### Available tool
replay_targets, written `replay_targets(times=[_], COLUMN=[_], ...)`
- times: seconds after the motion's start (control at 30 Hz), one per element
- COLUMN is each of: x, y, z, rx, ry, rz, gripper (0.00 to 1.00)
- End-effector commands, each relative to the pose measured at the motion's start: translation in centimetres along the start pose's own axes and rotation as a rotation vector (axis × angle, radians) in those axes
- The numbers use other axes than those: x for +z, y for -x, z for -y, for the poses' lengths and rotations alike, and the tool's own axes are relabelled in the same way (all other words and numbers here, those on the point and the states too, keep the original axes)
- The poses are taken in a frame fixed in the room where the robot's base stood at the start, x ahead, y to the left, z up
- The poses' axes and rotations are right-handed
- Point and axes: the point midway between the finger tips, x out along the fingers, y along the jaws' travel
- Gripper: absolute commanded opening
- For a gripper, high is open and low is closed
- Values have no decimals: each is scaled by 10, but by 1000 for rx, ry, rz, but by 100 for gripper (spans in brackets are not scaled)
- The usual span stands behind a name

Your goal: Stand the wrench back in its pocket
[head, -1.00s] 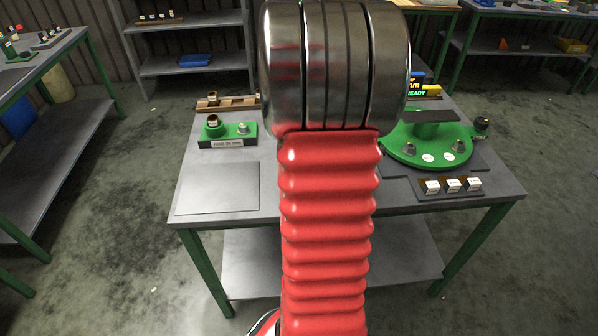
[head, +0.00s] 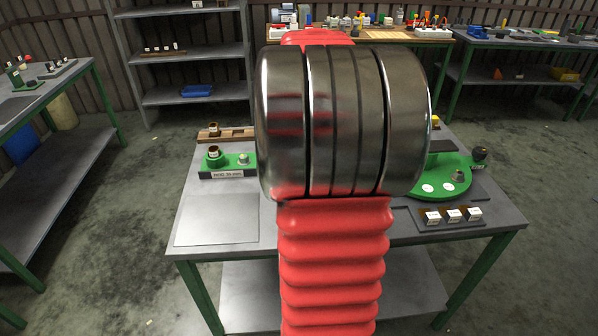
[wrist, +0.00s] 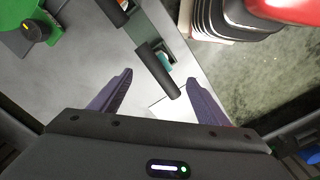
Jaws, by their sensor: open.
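In the wrist view a dark, bar-shaped handle (wrist: 157,70), which I take to be the wrench, reaches up towards the camera beside a pocket with a teal inside (wrist: 164,56). Its near end lies between the spread fingers of my gripper (wrist: 158,96), with a gap on both sides. The gripper is open. I cannot tell how deep the wrench sits in the pocket. In the head view my arm hides the gripper and the wrench.
A second dark handle (wrist: 115,10) stands close by in the wrist view. In the head view a green round plate (head: 440,183) and a rack of small white-labelled blocks (head: 452,217) are on the right of the table. A bare grey panel (head: 217,220) lies at the left.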

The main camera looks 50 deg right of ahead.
Motion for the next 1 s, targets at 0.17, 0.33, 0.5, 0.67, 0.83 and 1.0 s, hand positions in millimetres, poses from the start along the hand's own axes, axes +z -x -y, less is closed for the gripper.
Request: replay_targets(times=[0.17, 0.33, 0.5, 0.67, 0.83, 1.0], x=[0, 0, -1, -9, -24, -32], y=[0, 0, 0, 8, 23, 36], z=[0, 0, 2, 22, 74, 135], rx=[0, 0, 2, 19, 54, 84], ry=[0, 0, 1, 8, 18, 26], rz=[0, 0, -1, -18, -63, -127], gripper=[69, 69, 69, 69, 69, 69])
